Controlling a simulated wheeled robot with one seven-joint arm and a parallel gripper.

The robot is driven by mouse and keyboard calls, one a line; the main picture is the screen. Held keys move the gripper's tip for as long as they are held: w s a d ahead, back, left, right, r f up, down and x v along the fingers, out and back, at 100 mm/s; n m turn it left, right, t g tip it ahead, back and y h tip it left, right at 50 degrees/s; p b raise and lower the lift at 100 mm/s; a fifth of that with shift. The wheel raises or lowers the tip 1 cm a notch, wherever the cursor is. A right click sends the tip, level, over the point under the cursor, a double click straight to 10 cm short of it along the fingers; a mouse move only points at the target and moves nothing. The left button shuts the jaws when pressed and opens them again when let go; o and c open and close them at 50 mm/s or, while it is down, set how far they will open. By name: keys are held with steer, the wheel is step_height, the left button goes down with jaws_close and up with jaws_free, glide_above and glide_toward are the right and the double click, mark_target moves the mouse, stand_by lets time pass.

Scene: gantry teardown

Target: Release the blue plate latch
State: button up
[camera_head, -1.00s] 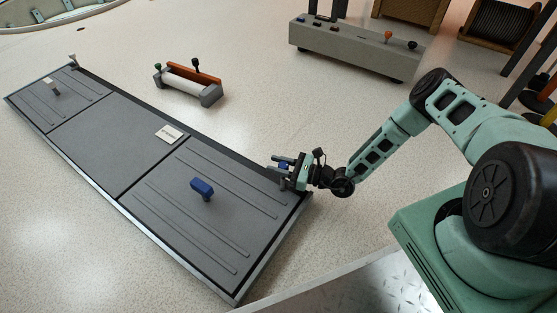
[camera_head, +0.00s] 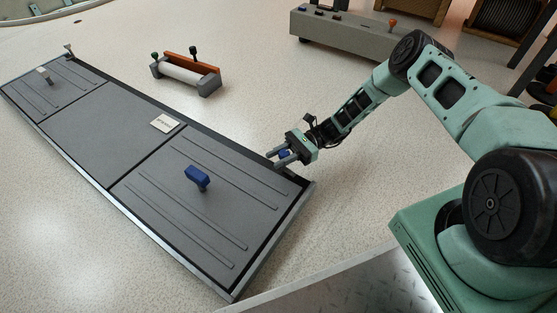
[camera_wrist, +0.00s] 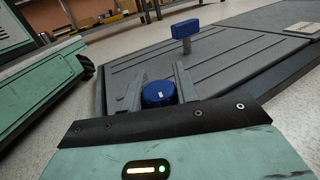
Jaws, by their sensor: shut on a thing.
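A blue latch knob (camera_wrist: 158,93) with a small white mark on top sits between the two fingers of my gripper (camera_wrist: 161,72) in the wrist view. In the head view my gripper (camera_head: 275,158) is at the far right corner of the right grey plate (camera_head: 170,222), tilted down to the left. A bit of the blue latch (camera_head: 285,154) shows between its fingers. The fingers are shut on it. The latch's base is hidden. A blue handle (camera_head: 197,178) stands upright on the same plate, apart from my gripper; it also shows in the wrist view (camera_wrist: 184,29).
The long tray's middle panel (camera_head: 100,128) carries a white label (camera_head: 165,123). A small rack with an orange bar (camera_head: 192,68) and a grey control box (camera_head: 350,33) stand behind. The table around my gripper is clear.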

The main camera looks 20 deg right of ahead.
steer(key=shift+s+n+g+h+b, duration=0.15)
steer(key=shift+n+g+h+b, duration=0.35)
steer(key=shift+n+g, duration=0.6)
steer(key=shift+g, duration=0.4)
steer(key=o, duration=1)
steer(key=shift+w+d+r, duration=0.1)
steer(key=shift+w+d, duration=0.1)
steer(key=shift+d, duration=0.3)
steer(key=shift+p+v, duration=0.8)
steer(key=shift+v, duration=7.35)
